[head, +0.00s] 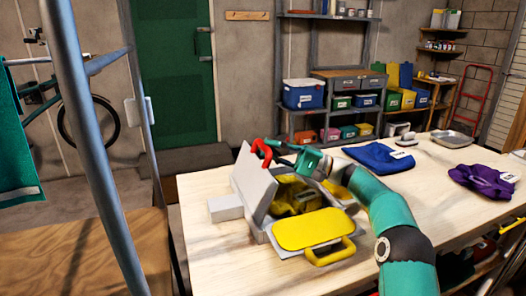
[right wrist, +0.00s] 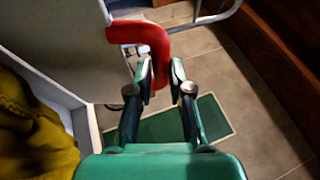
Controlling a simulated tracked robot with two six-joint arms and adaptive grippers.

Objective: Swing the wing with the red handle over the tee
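The folding board lies on the wooden table, with its grey wing (head: 253,184) raised and tilted at the left. The red handle (head: 261,152) is at that wing's upper edge. The yellow tee (head: 297,197) lies bunched in the middle of the board, partly hidden by the raised wing; it also shows in the right wrist view (right wrist: 30,135). My right gripper (head: 274,153) is at the red handle. In the right wrist view, my right gripper's fingers (right wrist: 161,75) close on both sides of the red handle (right wrist: 150,38). My left gripper is out of view.
A grey block (head: 225,208) sits left of the board. A blue folded garment (head: 379,157) and a purple garment (head: 483,179) lie on the table (head: 420,215) to the right.

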